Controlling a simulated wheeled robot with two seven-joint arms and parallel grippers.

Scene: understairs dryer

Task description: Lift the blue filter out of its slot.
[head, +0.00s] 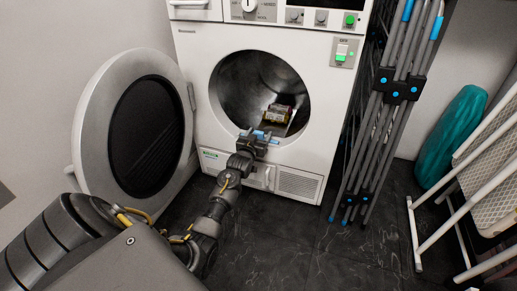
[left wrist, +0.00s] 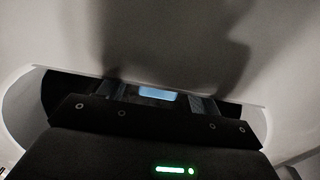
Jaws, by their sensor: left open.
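The blue filter (head: 259,133) shows as a small patch of blue at the lower rim of the dryer's round opening, mostly hidden by my gripper. In the left wrist view a pale blue piece of the filter (left wrist: 157,93) shows between my two fingers. My left gripper (head: 256,136) reaches up to the filter from below and in front. It is open, with a finger on each side of the blue piece; I cannot tell whether they touch it. The slot is hidden. My right gripper is in neither view.
The dryer (head: 320,115) has its round door (head: 88,130) swung open to the left. An item with a red and yellow label (head: 277,113) lies in the drum. A folded grey and blue rack (head: 384,110) stands right of the dryer. Dark floor (head: 300,240) is clear in front.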

